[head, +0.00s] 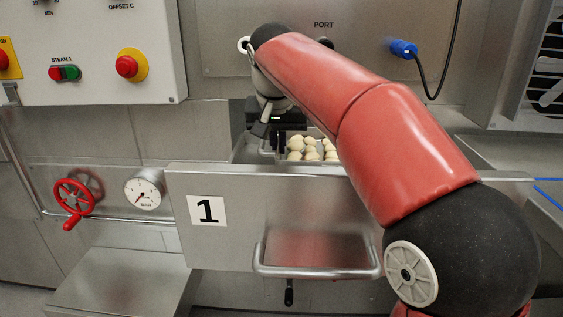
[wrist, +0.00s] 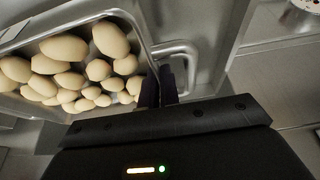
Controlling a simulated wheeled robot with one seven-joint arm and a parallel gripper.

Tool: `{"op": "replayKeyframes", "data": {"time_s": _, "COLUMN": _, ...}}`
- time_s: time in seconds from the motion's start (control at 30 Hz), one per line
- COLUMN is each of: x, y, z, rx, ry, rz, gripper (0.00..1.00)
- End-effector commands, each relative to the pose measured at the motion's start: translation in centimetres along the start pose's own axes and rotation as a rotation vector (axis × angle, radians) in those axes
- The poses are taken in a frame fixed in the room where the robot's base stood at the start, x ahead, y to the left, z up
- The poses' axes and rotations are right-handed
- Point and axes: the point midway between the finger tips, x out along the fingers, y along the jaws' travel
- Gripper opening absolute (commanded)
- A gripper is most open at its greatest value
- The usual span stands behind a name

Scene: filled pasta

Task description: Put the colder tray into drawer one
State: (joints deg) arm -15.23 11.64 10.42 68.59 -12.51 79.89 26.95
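A metal tray (head: 236,152) filled with several pale, round dough pieces shows behind the top edge of the drawer front marked 1 (head: 250,215). In the wrist view the tray (wrist: 146,45) is at the upper left, with a looped metal handle (wrist: 190,55) on its side. My gripper (head: 273,140) points down at the tray's left part in the head view. In the wrist view its dark fingers (wrist: 159,88) are close together at the handle and appear shut on it. The fingertips and the tray's underside are hidden.
Drawer one has a bar handle (head: 318,272) on its front. A red valve wheel (head: 74,197) and a gauge (head: 144,192) are at its left. A control box (head: 90,55) hangs at upper left, and a blue plug (head: 403,48) sits on the back wall.

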Motion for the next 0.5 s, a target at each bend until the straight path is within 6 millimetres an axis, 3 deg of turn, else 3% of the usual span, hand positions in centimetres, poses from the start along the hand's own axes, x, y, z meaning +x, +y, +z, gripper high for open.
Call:
{"op": "replayKeyframes", "data": {"time_s": 0.2, "x": 2.9, "y": 0.0, "z": 1.2, "rx": 0.0, "ry": -0.001, "rz": 0.001, "gripper": 0.0}}
{"op": "replayKeyframes", "data": {"time_s": 0.5, "x": 3.0, "y": 0.0, "z": 1.2, "rx": 0.0, "ry": 0.001, "rz": 0.0, "gripper": 0.0}}
